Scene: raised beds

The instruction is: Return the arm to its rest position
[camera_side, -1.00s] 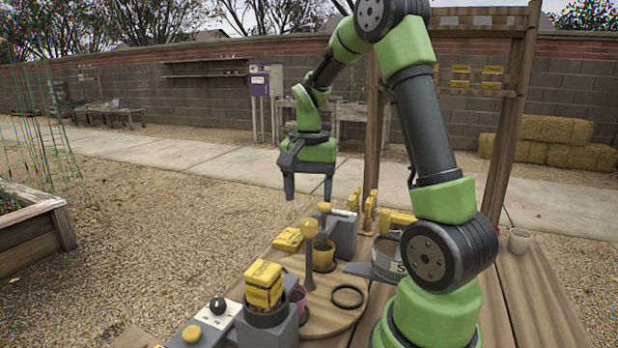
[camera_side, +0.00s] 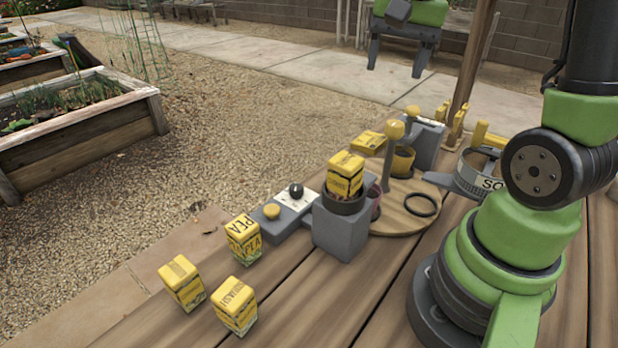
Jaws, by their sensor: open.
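My gripper (camera_side: 396,68) is at the top of the side view, raised well above the far end of the wooden table (camera_side: 290,305). Its two dark fingers point down and stand apart with nothing between them. The upper part of my arm is cut off by the top edge of the frame.
A yellow box (camera_side: 345,172) sits in a grey holder (camera_side: 340,228). A round wooden board (camera_side: 405,222) carries a black ring (camera_side: 420,205) and a yellow-topped post (camera_side: 391,155). Yellow boxes marked PEA (camera_side: 243,240) and SQUASH (camera_side: 234,305) stand in front, with another (camera_side: 181,283) beside them.

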